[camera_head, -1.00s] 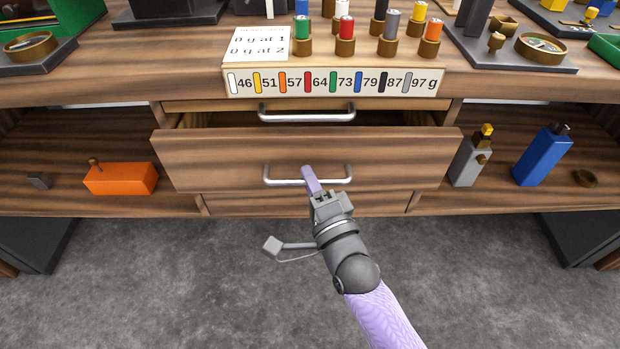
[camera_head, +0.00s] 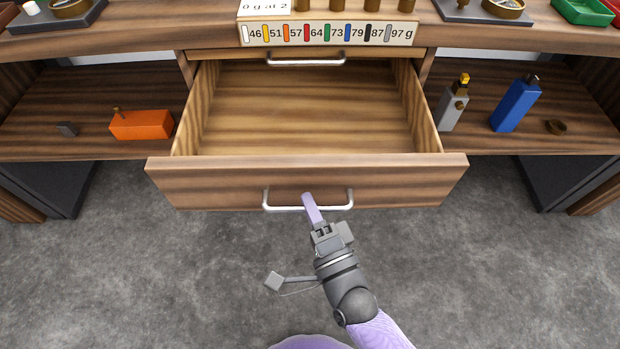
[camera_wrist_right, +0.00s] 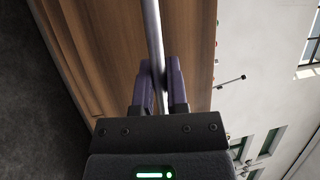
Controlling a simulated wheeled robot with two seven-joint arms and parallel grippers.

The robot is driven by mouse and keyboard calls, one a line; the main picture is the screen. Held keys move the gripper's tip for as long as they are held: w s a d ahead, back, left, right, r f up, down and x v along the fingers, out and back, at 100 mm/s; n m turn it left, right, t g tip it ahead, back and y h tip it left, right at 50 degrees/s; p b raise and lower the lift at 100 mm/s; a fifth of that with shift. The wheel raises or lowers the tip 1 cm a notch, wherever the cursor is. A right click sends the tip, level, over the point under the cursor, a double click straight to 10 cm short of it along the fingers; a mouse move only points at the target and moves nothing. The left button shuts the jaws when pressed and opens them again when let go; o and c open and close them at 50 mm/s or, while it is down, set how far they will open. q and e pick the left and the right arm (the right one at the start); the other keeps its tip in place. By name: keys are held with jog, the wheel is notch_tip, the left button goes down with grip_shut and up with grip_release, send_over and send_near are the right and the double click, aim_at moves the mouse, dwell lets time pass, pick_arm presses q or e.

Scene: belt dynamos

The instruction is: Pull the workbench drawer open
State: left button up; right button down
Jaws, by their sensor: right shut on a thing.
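The workbench drawer (camera_head: 300,180) stands well out from the bench, and its bare, empty wooden inside (camera_head: 310,110) shows from above. Its silver bar handle (camera_head: 275,207) is on the front panel. In the right wrist view, the purple fingers of the right gripper (camera_wrist_right: 160,88) lie on both sides of the handle bar (camera_wrist_right: 153,35), with the wooden drawer front (camera_wrist_right: 105,45) behind. My left gripper is not in view.
A second drawer with a silver handle (camera_head: 305,62) is shut above. An orange block (camera_head: 141,125) lies on the left shelf. A grey bottle (camera_head: 453,108) and a blue bottle (camera_head: 515,105) stand on the right shelf. A label strip (camera_head: 328,33) runs along the bench edge. Grey floor (camera_head: 480,270) lies in front.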

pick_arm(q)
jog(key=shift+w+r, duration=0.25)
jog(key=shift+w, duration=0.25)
pick_arm(e)
jog(key=shift+s, duration=1.15)
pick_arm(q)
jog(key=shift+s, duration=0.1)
pick_arm(e)
jog(key=c, duration=0.7)
grip_release()
jog(key=shift+c, duration=0.2)
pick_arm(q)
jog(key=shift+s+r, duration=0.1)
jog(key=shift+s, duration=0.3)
pick_arm(e)
jog(key=shift+o, duration=0.5)
pick_arm(q)
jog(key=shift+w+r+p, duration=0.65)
jog(key=shift+p, duration=0.35)
pick_arm(e)
jog(key=v, duration=1)
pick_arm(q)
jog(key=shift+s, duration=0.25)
pick_arm(e)
jog(key=shift+f, duration=0.1)
